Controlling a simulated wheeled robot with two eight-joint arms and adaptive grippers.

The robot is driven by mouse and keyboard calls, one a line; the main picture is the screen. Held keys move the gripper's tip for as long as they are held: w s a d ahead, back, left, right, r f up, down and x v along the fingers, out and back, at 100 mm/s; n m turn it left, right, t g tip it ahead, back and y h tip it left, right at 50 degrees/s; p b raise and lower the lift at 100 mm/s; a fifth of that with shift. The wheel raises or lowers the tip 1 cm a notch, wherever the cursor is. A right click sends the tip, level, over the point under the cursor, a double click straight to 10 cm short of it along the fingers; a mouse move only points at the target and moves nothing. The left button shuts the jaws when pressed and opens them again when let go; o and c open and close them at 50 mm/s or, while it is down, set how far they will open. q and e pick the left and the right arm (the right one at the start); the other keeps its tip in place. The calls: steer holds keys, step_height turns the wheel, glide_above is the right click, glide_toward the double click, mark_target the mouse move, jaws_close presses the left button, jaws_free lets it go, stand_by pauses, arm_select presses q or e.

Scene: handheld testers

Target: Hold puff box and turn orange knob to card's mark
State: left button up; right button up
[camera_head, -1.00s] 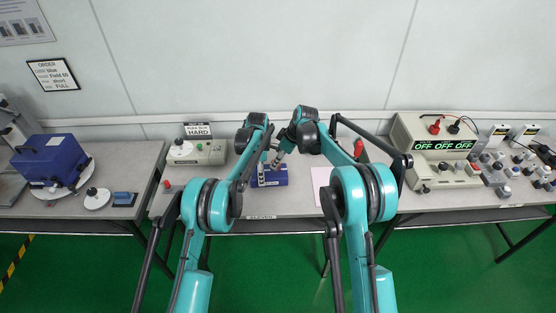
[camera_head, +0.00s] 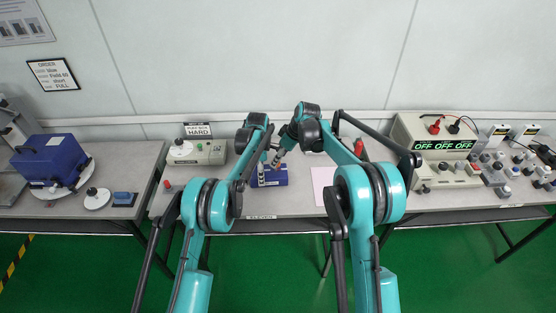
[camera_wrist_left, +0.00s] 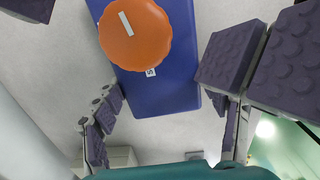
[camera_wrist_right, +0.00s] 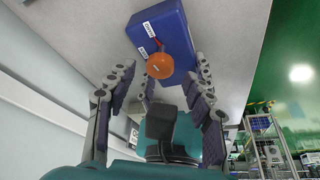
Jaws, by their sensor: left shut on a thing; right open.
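The puff box is a blue box (camera_head: 279,180) on the middle table, its orange knob facing up. My left gripper (camera_head: 262,176) is shut on it; in the left wrist view the pads flank the blue body (camera_wrist_left: 175,85). The orange knob (camera_wrist_left: 136,32) carries a white pointer line, with an "S" label beside it. My right gripper (camera_head: 277,164) is open above the box. In the right wrist view the knob (camera_wrist_right: 160,66) lies beyond and between the spread fingers, apparently untouched. The card (camera_head: 198,131) behind reads "HARD" under a smaller line.
A beige tester with a white dial (camera_head: 205,153) stands left of the puff box. A pink sheet (camera_head: 323,183) lies to its right. A beige device reading "OFF OFF OFF" (camera_head: 440,135) stands on the right table. A larger blue device (camera_head: 50,160) is on the left table.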

steer(key=v, duration=1)
arm_select(q)
steer(key=o, duration=1.2)
arm_select(e)
steer(key=shift+f, duration=0.1)
